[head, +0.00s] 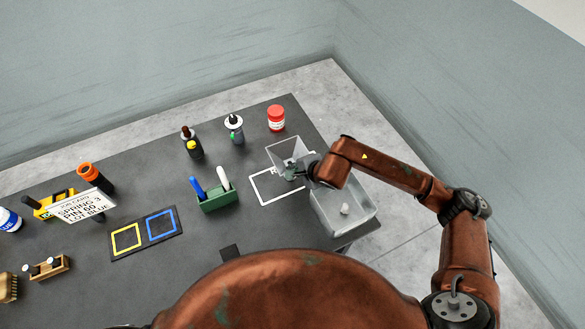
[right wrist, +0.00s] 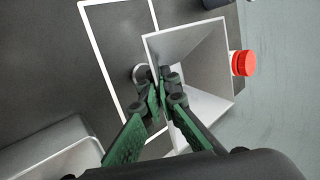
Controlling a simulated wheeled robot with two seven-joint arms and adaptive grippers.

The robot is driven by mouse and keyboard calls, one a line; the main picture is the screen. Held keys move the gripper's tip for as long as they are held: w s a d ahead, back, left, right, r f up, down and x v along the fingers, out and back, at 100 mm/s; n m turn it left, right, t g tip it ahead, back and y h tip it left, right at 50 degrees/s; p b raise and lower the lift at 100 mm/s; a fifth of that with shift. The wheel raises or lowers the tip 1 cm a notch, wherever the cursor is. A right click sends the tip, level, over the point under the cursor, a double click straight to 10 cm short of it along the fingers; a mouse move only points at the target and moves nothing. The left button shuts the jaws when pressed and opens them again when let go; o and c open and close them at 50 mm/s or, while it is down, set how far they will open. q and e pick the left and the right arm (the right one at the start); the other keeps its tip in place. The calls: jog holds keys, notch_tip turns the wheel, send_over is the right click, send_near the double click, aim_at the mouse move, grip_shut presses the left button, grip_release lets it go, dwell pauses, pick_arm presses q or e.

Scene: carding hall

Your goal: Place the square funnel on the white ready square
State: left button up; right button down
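The square funnel (head: 285,150) is a grey, see-through-looking hopper with a pale square rim. In the head view it is at the far edge of the white ready square (head: 283,200), an outline on the dark table, overlapping it in the picture. I cannot tell its height above the table. My right gripper (head: 297,172) is at the funnel's near side. In the right wrist view its green fingers (right wrist: 166,88) close on the funnel's wall (right wrist: 205,55), one on each side. The white outline (right wrist: 94,40) shows left of the funnel there. My left gripper is out of view.
A grey bin (head: 357,222) with a small pale object stands right of the square. A red-lidded jar (head: 276,118) and a dropper bottle (head: 234,128) are behind. A green pen holder (head: 218,201) stands left. A mat with yellow and blue squares (head: 145,235) lies farther left.

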jog(key=c, duration=2.7)
grip_release()
jog(key=shift+f, duration=0.2)
jog(key=o, duration=0.5)
jog(key=shift+r, duration=0.1)
jog(key=shift+o, duration=0.2)
jog(key=shift+r, duration=0.25)
jog(key=b+v, duration=0.1)
jog(key=v, duration=1)
jog(key=shift+s+r+b, duration=0.2)
jog(key=shift+r+b, duration=0.1)
jog(key=shift+r, duration=0.05)
